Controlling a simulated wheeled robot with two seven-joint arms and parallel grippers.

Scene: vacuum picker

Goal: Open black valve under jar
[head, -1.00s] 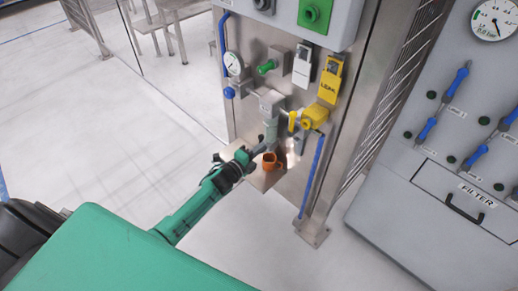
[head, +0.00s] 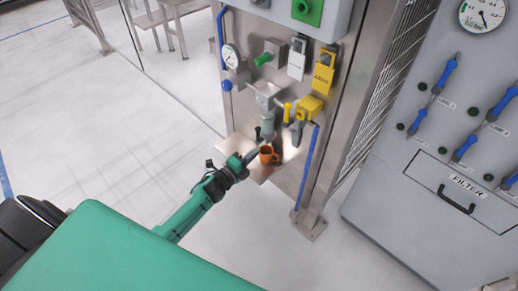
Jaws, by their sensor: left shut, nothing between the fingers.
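The jar (head: 267,124) is a grey cylinder hanging below a metal block on the steel panel. A small black part (head: 257,133), apparently the black valve's handle, stands upright just left of the jar's lower part. My left gripper (head: 257,148) is shut and empty, just below the black part and left of an orange mug (head: 266,155). I cannot tell whether it touches the black part. The mug stands on a steel shelf below the jar. My right gripper is out of view.
A yellow valve (head: 309,107) with a yellow LEAK tag (head: 324,70) is right of the jar. A green knob (head: 263,59) and a gauge (head: 230,57) sit above. A blue pipe (head: 306,168) runs down at right.

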